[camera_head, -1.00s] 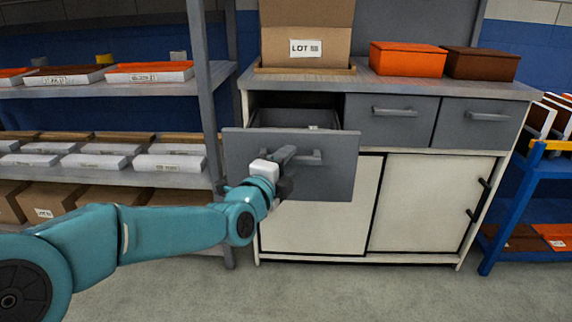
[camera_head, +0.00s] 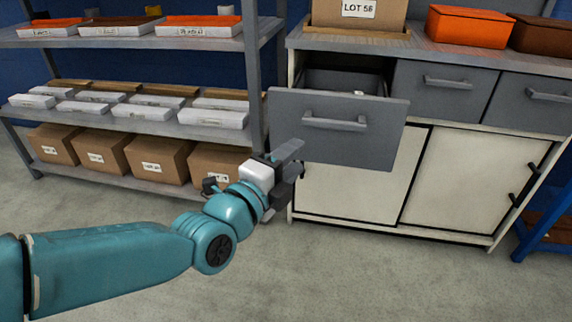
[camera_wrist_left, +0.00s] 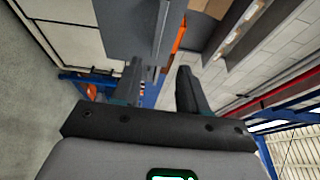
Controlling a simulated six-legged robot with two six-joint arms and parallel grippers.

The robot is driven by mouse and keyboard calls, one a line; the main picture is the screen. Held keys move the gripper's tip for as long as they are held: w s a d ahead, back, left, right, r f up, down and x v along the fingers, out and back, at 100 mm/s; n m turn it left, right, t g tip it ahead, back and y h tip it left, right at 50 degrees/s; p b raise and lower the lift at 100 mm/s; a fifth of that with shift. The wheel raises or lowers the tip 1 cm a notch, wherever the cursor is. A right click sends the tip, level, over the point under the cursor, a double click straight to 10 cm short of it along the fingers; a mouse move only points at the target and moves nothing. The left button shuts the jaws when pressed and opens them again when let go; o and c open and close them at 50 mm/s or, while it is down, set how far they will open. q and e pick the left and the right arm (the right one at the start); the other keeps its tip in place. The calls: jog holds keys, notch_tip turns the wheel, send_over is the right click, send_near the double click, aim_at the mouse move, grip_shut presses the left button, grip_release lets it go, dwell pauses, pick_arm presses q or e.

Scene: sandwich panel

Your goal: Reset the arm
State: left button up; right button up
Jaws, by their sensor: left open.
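My left gripper (camera_head: 292,163) is open and empty, just below and left of the open drawer (camera_head: 345,145) in the head view. It is apart from the drawer handle (camera_head: 335,123). In the left wrist view, the two fingers of the gripper (camera_wrist_left: 160,85) stand apart with nothing between them. The grey drawer front shows beyond them at the top. The drawer is pulled out of the cabinet, and part of its inside shows. My right gripper is in neither view.
A shelf rack (camera_head: 180,130) with trays and cardboard boxes stands at the left. The cabinet top (camera_head: 385,50) bears a carton and an orange box (camera_head: 468,27). Two closed drawers sit right of the open one. A blue cart (camera_head: 545,232) is at the right edge. The floor in front is clear.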

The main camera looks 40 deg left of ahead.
pick_arm(q)
jog(key=shift+s+d+f+b, duration=0.15)
jog(key=shift+s+b, duration=0.15)
jog(key=shift+s, duration=0.45)
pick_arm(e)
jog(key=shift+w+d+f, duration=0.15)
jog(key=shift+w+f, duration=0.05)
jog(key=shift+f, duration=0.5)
